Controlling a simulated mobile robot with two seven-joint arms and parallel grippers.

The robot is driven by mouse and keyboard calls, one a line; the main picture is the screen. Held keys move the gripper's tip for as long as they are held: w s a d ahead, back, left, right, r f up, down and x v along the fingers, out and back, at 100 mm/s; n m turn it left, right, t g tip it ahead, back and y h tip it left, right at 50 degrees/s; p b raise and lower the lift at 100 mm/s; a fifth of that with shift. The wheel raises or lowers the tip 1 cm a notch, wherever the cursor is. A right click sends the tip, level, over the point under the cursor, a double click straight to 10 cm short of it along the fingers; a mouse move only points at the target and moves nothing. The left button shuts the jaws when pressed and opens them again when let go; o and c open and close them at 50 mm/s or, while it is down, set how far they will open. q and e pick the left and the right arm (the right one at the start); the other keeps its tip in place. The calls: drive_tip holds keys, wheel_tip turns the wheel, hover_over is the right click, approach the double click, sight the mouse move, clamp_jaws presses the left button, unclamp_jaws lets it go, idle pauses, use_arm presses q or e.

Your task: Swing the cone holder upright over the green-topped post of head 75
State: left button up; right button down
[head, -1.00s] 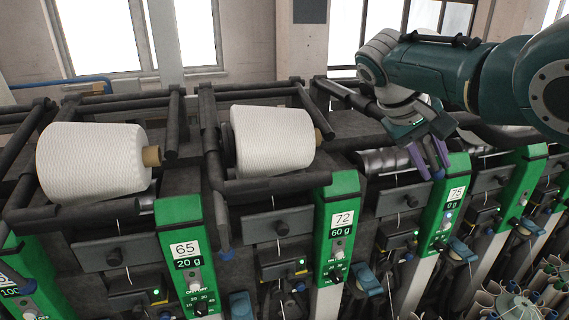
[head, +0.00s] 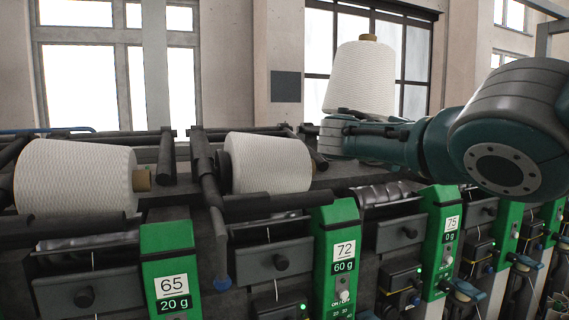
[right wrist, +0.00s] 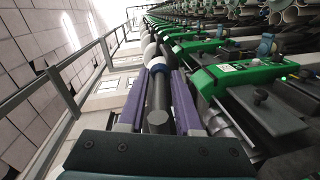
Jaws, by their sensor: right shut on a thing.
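My right gripper (head: 334,135) is raised above and behind the machine front, near head 75. In the right wrist view its purple fingers (right wrist: 160,73) are shut on a dark bar of the cone holder (right wrist: 158,98), with a blue band towards its far end. A white yarn cone (head: 362,78) stands nearly upright above the gripper, its tan tube end on top. My arm hides its lower edge and most of the holder. The green-topped post of head 75 (head: 441,205) is below and right of the gripper. My left gripper is not in view.
Head 72 (head: 336,225) and head 65 (head: 167,250) stand to the left. Their white cones (head: 268,163) and (head: 75,178) lie on their sides in dark holders. Windows and a wall are behind. More green posts run to the right.

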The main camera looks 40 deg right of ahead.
drive_tip(key=shift+d+r, duration=0.15)
drive_tip(key=shift+r, duration=0.05)
idle(0.5)
drive_tip(key=c, duration=0.9)
unclamp_jaws()
drive_tip(key=shift+o, duration=0.2)
drive_tip(key=f+b+v, duration=0.1)
drive_tip(key=b+v, duration=0.3)
drive_tip(key=v, duration=0.5)
drive_tip(key=shift+a+r, duration=0.4)
drive_tip(key=shift+a, duration=0.05)
drive_tip(key=shift+w, duration=0.1)
